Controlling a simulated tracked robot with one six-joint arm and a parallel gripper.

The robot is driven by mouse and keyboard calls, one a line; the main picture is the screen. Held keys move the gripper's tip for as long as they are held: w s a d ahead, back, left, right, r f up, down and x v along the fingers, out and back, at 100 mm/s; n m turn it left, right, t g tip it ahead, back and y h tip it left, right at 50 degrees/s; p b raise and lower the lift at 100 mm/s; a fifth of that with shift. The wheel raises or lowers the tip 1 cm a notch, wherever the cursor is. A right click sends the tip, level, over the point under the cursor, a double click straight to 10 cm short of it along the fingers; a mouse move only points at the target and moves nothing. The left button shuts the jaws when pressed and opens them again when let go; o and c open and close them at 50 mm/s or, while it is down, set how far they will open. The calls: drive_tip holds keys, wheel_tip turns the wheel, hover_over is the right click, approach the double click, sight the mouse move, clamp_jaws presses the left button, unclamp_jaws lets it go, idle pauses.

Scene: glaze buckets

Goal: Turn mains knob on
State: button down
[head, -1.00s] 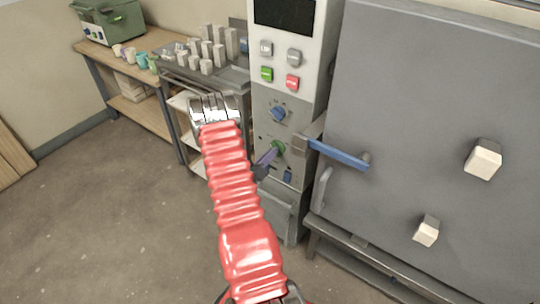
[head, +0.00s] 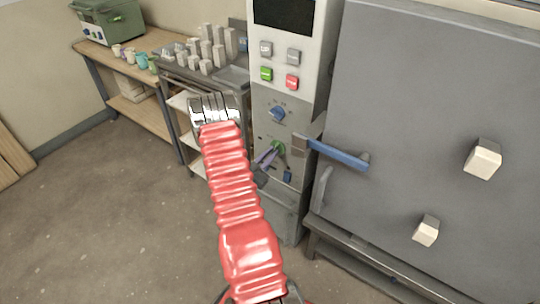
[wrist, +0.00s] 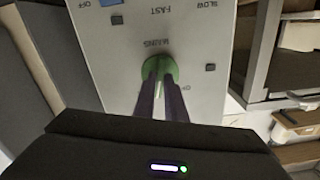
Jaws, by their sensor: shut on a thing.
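The green mains knob (head: 278,147) sits on the lower grey part of the control panel (head: 262,127). In the wrist view the knob (wrist: 158,66) lies below the upside-down word MAINS. My gripper (wrist: 161,76) has its two purple fingers shut on this knob, one on each side. In the head view my gripper (head: 270,154) reaches the knob from the lower left. The fingers hide part of the knob, so its exact pointer angle is hard to tell.
A blue knob (head: 278,113) sits above the mains knob, and a blue switch (head: 287,176) below it. The blue door handle (head: 338,155) of the large grey door (head: 400,130) sticks out close on the right. A shelf cart (head: 235,76) stands left of the panel.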

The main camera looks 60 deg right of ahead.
drive_tip(key=m, duration=0.6)
idle(0.4)
drive_tip(key=c, duration=1.8)
unclamp_jaws()
drive_tip(key=shift+a, duration=0.15)
drive_tip(key=w+a, duration=0.2)
drive_tip(key=a, duration=1.1)
drive_tip(key=shift+a, duration=0.2)
drive_tip(key=shift+f, duration=0.1)
